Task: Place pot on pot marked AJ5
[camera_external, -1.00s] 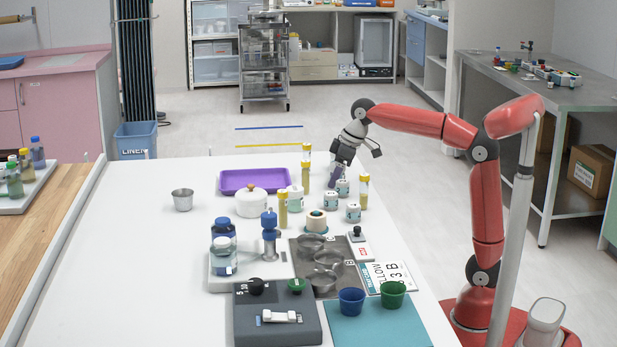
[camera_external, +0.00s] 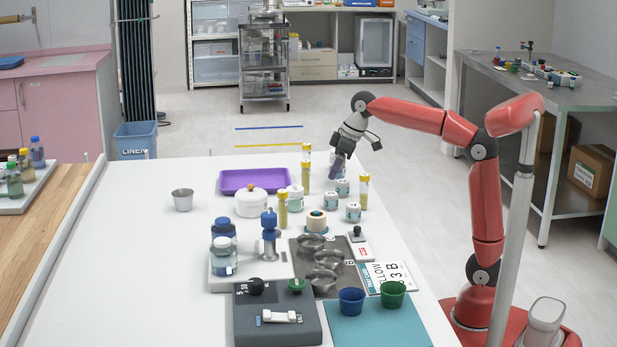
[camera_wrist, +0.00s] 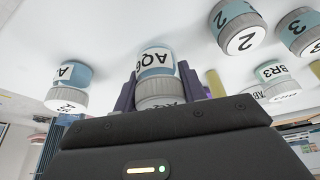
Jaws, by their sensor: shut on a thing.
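My gripper (camera_external: 337,170) is above the far right part of the white table, its purple fingers pointing down. In the wrist view my gripper (camera_wrist: 160,82) is shut on a small pot (camera_wrist: 156,62) with a grey lid and blue-white body, its label reading something like AQ6. The held pot is not clear in the external view. Another pot (camera_wrist: 70,78) to its left has a label starting with A; the rest is hard to read. Small pots stand below and near my gripper in the external view, one at the back (camera_external: 342,188) and one nearer (camera_external: 353,212); their marks are unreadable there.
Yellow-capped tubes (camera_external: 364,190) stand close to the pots. A pot marked BR3 (camera_wrist: 273,72) shows in the wrist view. The table's left part is mostly clear.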

